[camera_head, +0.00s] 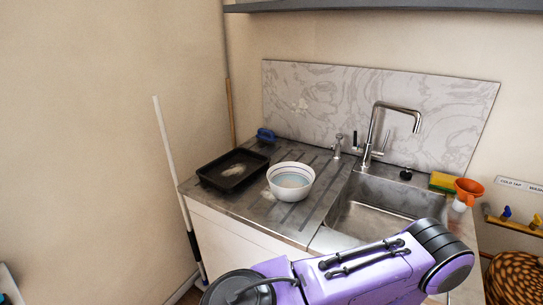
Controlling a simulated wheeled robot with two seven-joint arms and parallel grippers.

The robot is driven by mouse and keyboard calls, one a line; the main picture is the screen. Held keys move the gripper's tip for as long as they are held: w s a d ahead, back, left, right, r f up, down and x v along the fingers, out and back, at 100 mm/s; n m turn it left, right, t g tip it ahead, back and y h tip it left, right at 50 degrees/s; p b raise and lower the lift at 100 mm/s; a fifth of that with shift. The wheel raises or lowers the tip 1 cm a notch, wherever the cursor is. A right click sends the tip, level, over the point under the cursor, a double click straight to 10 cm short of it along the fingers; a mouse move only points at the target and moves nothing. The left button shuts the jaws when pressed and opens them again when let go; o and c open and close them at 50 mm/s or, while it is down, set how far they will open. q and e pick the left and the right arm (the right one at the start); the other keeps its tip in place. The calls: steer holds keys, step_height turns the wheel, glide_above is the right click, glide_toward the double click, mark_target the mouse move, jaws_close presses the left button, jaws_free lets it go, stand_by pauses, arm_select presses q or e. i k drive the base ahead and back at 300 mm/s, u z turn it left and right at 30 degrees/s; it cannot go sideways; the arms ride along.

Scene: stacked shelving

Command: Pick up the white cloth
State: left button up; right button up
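I cannot make out a white cloth for sure in the head view. A small pale patch (268,194) lies on the steel drainboard against the left side of the white bowl (291,192), and another pale patch (234,169) shows inside the black tray (207,180). Both are too small to tell what they are. A purple and black arm of mine crosses the bottom of the view in front of the sink unit. Neither of my grippers shows.
The steel sink basin (372,218) is right of the bowl, under a tall tap (386,122). A yellow-green sponge (443,182) and an orange funnel (468,187) stand at its right. A blue-handled brush (265,135) is behind the tray. A white pole (173,175) leans at the left.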

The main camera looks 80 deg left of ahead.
mark_target(287, 184)
steer(key=k, duration=0.65)
steer(key=u, duration=1.55)
steer(key=i, duration=0.4)
steer(key=z, duration=0.1)
